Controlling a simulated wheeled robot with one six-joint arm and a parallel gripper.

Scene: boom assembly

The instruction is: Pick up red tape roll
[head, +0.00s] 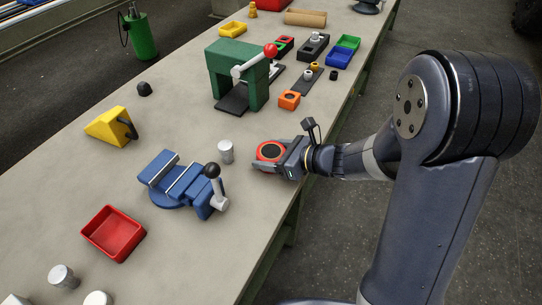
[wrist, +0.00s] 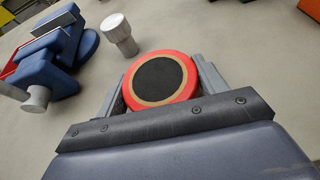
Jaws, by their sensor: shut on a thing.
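The red tape roll (head: 270,151) is a flat red disc with a dark centre and a tan ring. It sits between the fingers of my gripper (head: 268,155), near the right edge of the workbench. In the wrist view the roll (wrist: 161,79) lies flat between the two grey fingers of my gripper (wrist: 160,85), with a finger against each side. My gripper is shut on it. I cannot tell whether the roll touches the bench top or is slightly above it.
A metal cylinder (head: 226,151) stands just left of the roll. A blue vise (head: 180,182) is further left, with a red tray (head: 113,233) beyond it. A green press (head: 238,72), an orange block (head: 289,100) and a yellow wedge (head: 110,127) stand farther back on the bench (head: 150,270).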

